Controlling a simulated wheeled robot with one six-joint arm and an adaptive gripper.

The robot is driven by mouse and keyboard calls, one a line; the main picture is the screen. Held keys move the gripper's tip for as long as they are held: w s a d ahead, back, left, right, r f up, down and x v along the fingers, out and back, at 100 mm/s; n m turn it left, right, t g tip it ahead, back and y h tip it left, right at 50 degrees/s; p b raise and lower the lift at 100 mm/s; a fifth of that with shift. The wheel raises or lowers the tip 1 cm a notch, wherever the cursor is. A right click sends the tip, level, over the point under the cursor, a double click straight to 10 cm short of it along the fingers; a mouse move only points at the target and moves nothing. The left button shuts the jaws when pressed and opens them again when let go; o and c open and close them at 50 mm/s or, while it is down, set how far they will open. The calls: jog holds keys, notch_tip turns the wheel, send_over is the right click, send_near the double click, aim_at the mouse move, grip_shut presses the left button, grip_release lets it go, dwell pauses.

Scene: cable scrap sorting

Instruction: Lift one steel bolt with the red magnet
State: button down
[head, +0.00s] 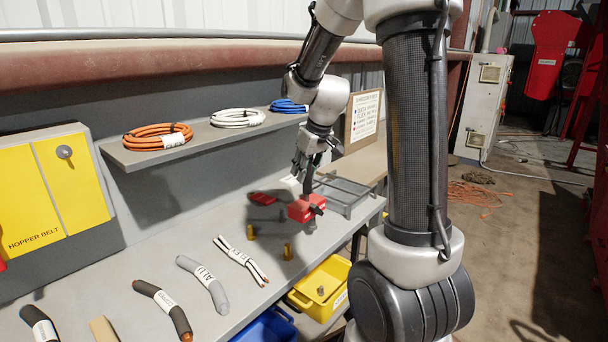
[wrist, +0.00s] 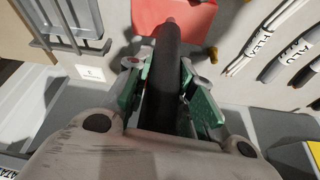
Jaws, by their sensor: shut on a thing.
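A flat red piece (head: 263,198) lies farther left on the bench. Two brass-coloured pieces (head: 287,251) stand nearby. I cannot pick out a steel bolt clearly.
A grey wire tray (head: 346,193) stands right of the red block. A white cable (head: 240,259), a grey cable (head: 203,283) and dark cables (head: 163,308) lie at left. A yellow bin (head: 322,289) stands below the front edge. A shelf (head: 200,144) with coiled cables runs behind.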

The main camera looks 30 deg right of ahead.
notch_tip(320, 180, up, 6)
dwell(1.1)
jog(key=shift+w, duration=0.1)
dwell(0.6)
